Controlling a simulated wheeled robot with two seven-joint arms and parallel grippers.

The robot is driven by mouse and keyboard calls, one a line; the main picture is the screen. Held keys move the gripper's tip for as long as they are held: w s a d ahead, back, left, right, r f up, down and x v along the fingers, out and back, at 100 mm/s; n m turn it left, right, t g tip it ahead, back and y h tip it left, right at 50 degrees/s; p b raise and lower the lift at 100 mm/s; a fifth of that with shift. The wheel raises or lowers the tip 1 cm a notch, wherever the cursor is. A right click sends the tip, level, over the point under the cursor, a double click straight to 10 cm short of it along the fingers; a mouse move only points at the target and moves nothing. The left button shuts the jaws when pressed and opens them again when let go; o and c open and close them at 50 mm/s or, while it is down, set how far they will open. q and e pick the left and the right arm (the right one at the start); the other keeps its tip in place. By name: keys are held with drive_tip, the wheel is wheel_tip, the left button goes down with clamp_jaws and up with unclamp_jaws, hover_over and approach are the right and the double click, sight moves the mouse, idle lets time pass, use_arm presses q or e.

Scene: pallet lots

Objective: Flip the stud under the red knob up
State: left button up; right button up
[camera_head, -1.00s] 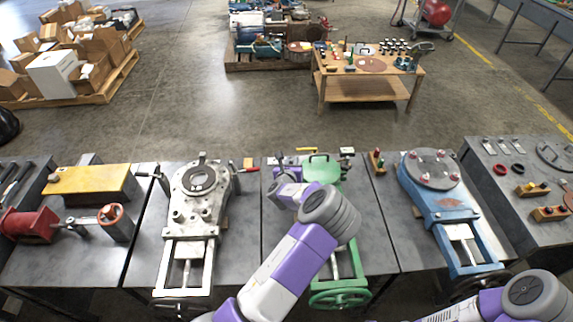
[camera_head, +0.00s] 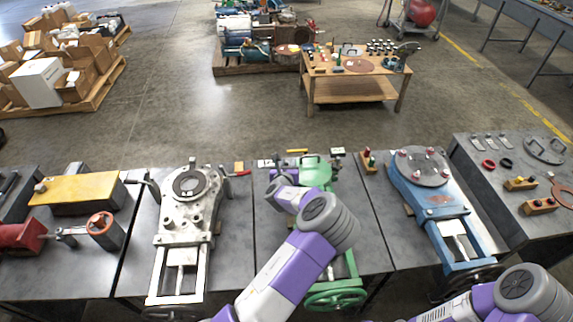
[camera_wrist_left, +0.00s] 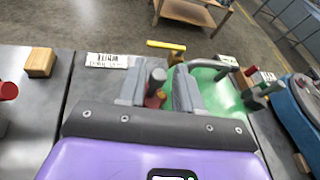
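My left gripper (camera_wrist_left: 158,88) is open over the bench beside the green machine (camera_head: 316,172). Its two grey fingers stand apart in the left wrist view. A grey, round-topped post (camera_wrist_left: 156,80) with an orange-red part low on it shows between them; I cannot tell whether the fingers touch it. A red knob (camera_wrist_left: 8,91) shows at the left edge of that view, and a small red-topped piece (camera_wrist_left: 250,71) to the right. Which stud the task means is unclear. My right gripper is out of view.
A yellow handle (camera_wrist_left: 165,45) lies beyond the fingers, with a label card (camera_wrist_left: 107,61) and a wooden block (camera_wrist_left: 41,62) to the left. A white machine (camera_head: 186,215) and a blue machine (camera_head: 437,203) stand on either side. Open floor lies behind the benches.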

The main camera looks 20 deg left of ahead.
use_arm(q)
drive_tip(key=shift+o, duration=0.2)
drive_tip(key=shift+s+a, duration=0.1)
drive_tip(key=p+v, duration=0.2)
drive_tip(key=v, duration=0.5)
drive_tip(key=shift+s, duration=0.2)
drive_tip(key=shift+r, duration=0.15)
